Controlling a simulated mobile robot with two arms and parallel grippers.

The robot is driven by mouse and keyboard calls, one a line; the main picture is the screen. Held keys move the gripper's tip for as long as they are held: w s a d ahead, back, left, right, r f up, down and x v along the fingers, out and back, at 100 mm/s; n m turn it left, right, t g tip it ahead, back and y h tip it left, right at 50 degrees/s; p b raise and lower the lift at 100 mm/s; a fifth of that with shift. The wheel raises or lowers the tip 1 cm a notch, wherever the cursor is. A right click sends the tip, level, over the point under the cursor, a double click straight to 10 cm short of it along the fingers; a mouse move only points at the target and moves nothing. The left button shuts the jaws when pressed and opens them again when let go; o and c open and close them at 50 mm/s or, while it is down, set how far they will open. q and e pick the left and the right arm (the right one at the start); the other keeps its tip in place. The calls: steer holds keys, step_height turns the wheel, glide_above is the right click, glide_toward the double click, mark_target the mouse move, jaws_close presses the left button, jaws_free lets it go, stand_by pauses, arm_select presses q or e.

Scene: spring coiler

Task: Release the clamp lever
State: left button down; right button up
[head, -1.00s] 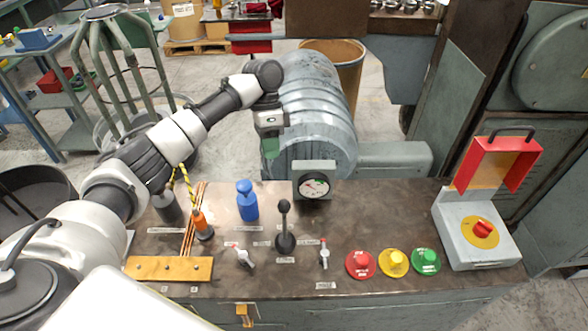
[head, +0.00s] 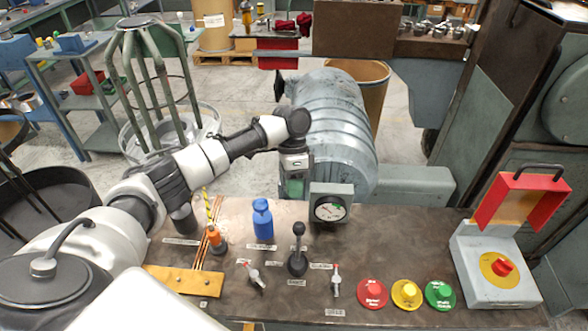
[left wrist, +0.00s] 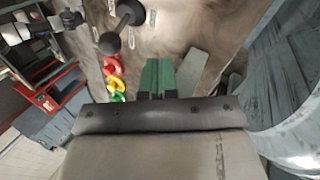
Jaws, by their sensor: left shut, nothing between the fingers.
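My left gripper (head: 293,187) is shut and empty, with green fingers pointing down at the back of the bench, just left of the dial gauge (head: 331,207). In the left wrist view its green fingers (left wrist: 158,74) lie together. A black ball-topped lever (head: 298,250) stands mid-bench, in front of and apart from the gripper; it also shows in the left wrist view (left wrist: 111,42). A small red-tipped lever (head: 256,276) is tilted at its left, and another red-tipped lever (head: 336,281) stands upright at its right. Labels are too small to read, so I cannot tell which is the clamp lever.
A blue bottle-shaped object (head: 262,219) and an orange-handled tool (head: 215,240) stand to the left. Red (head: 371,293), yellow (head: 407,293) and green (head: 440,294) buttons line the right front. A grey box with a red knob (head: 502,267) and raised red cover stands right. The ribbed drum (head: 335,120) is behind.

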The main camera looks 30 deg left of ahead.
mark_target(298, 241)
arm_select(q)
steer(key=s+d, duration=0.1)
steer(key=s+d+f+p, duration=0.1)
steer(key=s, duration=0.1)
steer(key=s+d+f+p, duration=0.1)
steer(key=shift+s+d+f, duration=0.1)
steer(key=shift+s, duration=0.05)
stand_by(0.4)
